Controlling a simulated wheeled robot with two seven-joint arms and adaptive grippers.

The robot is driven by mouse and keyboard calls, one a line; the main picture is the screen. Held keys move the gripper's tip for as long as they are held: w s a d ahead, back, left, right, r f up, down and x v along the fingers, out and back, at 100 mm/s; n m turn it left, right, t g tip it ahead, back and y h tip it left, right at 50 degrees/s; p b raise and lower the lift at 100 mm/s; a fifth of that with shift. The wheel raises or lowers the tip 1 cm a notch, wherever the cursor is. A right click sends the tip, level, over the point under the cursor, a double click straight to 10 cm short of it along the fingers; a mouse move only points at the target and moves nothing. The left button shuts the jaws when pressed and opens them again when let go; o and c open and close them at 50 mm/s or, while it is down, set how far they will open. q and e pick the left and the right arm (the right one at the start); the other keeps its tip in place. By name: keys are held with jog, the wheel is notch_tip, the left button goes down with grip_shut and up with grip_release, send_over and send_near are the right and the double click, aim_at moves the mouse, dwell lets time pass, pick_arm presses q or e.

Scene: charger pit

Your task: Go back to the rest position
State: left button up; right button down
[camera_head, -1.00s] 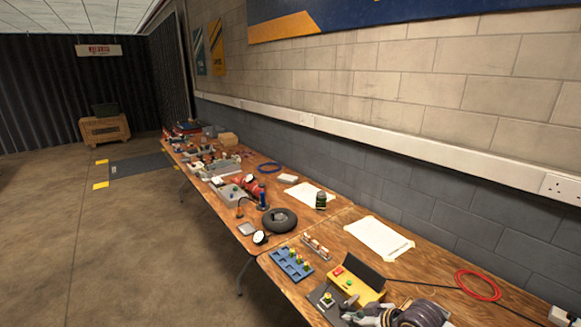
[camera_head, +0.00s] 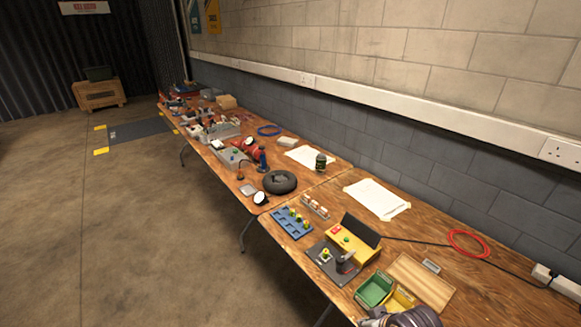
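A grey, rounded part of my own arm, which I take to be my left gripper (camera_head: 402,319), shows at the bottom edge right of centre. Only its top is in the frame, and its fingertips are cut off or too small to make out. It is at the near end of the workbench (camera_head: 322,235), close to a yellow bin (camera_head: 400,302) and a green bin (camera_head: 374,290). Whether it is open or shut, or holds anything, cannot be told. My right gripper is not in view.
A yellow box (camera_head: 352,240) with buttons, a dark plate (camera_head: 330,262) with parts on it, a blue block (camera_head: 292,224) and a wooden board (camera_head: 420,282) are on the near bench. A red cable (camera_head: 468,243) lies near the wall. The floor at left is clear.

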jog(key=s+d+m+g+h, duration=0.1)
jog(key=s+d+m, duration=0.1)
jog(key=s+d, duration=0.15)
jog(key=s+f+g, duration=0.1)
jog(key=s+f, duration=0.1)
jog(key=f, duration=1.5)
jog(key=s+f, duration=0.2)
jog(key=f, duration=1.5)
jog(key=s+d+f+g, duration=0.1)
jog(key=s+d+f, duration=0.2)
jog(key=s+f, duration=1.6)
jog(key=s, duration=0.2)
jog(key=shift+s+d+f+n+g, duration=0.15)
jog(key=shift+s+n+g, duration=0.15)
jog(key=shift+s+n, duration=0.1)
